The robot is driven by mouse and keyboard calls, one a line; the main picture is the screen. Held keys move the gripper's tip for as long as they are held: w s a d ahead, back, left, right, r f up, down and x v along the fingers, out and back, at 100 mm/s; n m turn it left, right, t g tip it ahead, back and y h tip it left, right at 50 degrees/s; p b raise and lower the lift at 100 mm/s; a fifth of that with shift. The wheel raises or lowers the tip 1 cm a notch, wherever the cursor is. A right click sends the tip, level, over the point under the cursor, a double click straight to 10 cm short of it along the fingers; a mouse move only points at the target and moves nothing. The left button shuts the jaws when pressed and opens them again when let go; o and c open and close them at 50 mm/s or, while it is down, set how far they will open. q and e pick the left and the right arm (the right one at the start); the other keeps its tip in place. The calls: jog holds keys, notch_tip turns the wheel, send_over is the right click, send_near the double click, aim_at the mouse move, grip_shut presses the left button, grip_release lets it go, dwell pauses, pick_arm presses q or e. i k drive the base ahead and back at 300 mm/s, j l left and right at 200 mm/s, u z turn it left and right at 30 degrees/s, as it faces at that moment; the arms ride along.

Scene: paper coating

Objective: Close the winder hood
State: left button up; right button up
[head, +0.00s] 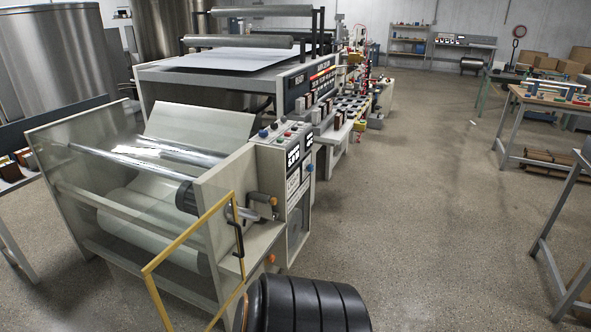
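The winder (225,181) stands at the left, with a pale paper web (196,124) running down over shiny rollers (150,152) to a wound roll (150,228) low between its side plates. A yellow-edged frame (190,234) with a black handle (238,239) stands at the winder's near right corner. It appears to be the hood or a guard panel, and I see through its middle. Its lower part is cut off by the picture edge. It looks swung away from the rollers, but I cannot tell its hinge line. Neither of my grippers is in view.
A control panel (285,140) with buttons is on the winder's right side. A black ribbed cylinder (310,306) is at the bottom edge, close to the frame. The open floor (430,220) on the right is clear up to the workbenches (548,103).

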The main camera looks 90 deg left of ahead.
aim_at(148, 279)
jog(key=u, duration=3.4)
